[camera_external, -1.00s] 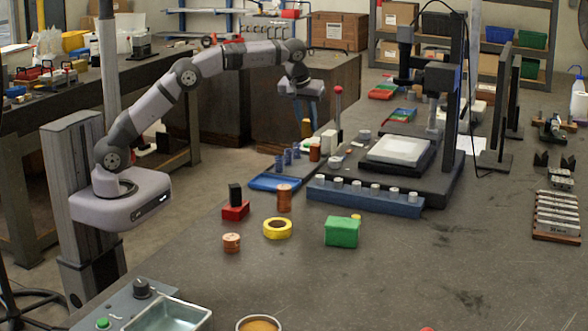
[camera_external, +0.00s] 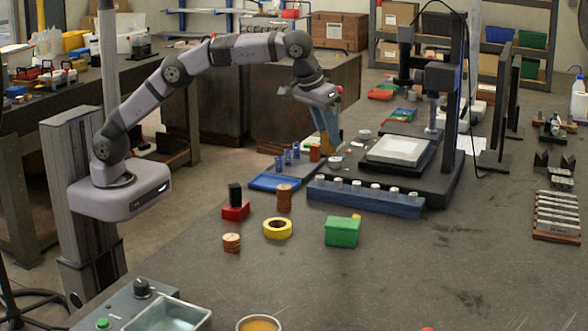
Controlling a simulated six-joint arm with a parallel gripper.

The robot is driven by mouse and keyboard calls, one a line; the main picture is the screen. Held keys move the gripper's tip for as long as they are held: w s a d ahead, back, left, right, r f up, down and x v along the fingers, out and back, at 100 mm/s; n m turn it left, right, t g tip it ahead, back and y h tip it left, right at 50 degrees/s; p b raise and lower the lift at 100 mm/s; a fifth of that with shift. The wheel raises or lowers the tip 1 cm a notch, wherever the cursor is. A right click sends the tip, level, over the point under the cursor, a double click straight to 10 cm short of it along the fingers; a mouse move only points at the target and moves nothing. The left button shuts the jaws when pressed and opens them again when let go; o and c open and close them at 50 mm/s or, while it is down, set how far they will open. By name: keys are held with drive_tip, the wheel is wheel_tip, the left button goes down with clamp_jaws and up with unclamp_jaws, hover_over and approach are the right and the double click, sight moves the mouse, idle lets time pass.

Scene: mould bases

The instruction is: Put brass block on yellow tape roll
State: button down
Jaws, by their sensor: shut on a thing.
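The yellow tape roll (camera_external: 278,235) lies flat on the bench, left of the green block, with its dark hole facing up and nothing on it. My gripper (camera_external: 328,138) hangs over the back left part of the bench, beyond the tape roll. It is shut on the brass block (camera_external: 325,145), a small yellowish-brown piece between the fingers. The block's outline is small and partly hidden by the fingers.
Near the roll stand a green block (camera_external: 342,232), a red block (camera_external: 236,211) with a black block on it, a tall copper cylinder (camera_external: 284,198) and a short copper cylinder (camera_external: 232,242). A blue rack (camera_external: 365,201) of pale cylinders stands behind. The front right bench is clear.

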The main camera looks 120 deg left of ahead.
drive_tip(key=w+d+r+m, duration=0.1)
drive_tip(key=d+m, duration=0.1)
drive_tip(key=d, duration=0.7)
drive_tip(key=n+g+p, duration=0.2)
drive_tip(key=n, duration=0.6)
hover_over(281, 220)
drive_tip(key=d, duration=0.2)
drive_tip(key=shift+y, duration=0.4)
wheel_tip(281, 220, down, 5)
drive_tip(key=shift+r, duration=0.1)
drive_tip(key=shift+w+d+f+p, duration=0.1)
drive_tip(key=shift+f+p, duration=1.1)
drive_tip(key=shift+f, duration=3.75)
